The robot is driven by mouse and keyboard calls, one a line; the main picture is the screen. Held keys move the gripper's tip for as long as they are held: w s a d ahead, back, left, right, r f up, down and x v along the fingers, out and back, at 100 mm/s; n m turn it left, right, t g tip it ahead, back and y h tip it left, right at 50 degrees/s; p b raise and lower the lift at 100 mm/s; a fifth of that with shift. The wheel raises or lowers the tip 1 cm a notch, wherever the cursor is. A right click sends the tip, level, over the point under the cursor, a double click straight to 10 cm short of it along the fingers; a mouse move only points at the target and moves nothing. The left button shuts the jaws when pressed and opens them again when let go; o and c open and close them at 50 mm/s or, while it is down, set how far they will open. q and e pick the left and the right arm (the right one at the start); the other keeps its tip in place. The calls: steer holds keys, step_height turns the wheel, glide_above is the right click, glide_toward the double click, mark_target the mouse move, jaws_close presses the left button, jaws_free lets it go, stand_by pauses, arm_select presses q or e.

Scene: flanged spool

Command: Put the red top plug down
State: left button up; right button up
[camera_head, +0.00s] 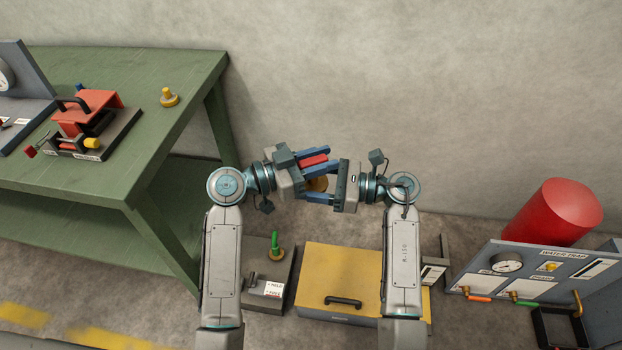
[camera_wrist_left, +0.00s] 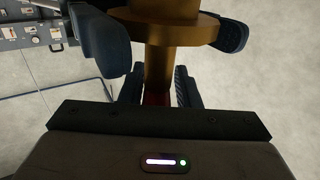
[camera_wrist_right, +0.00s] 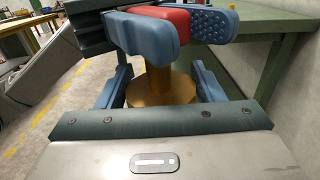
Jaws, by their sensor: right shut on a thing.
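The red top plug has a red block top (camera_head: 313,160) and a brass flanged body (camera_head: 318,184). It is held in the air between my two grippers, clear of any surface. My right gripper (camera_head: 322,190) is shut on the brass part; in the right wrist view the brass flange (camera_wrist_right: 160,92) sits between its fingers. My left gripper (camera_head: 318,161) has its fingers on both sides of the red top; whether they press on it cannot be told. The left wrist view shows the brass flange (camera_wrist_left: 160,30) and shaft (camera_wrist_left: 157,65) close up.
A green table (camera_head: 150,75) at the left bears a red-topped fixture (camera_head: 95,105) and a yellow plug (camera_head: 169,97). Below my grippers are a yellow box (camera_head: 320,270) and a grey block with a green peg (camera_head: 275,242). A gauge panel (camera_head: 540,270) and red cylinder (camera_head: 555,212) are at right.

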arm_select(q)
steer(key=shift+o, duration=1.3)
steer(key=shift+s+a, duration=0.1)
steer(key=shift+a, duration=0.05)
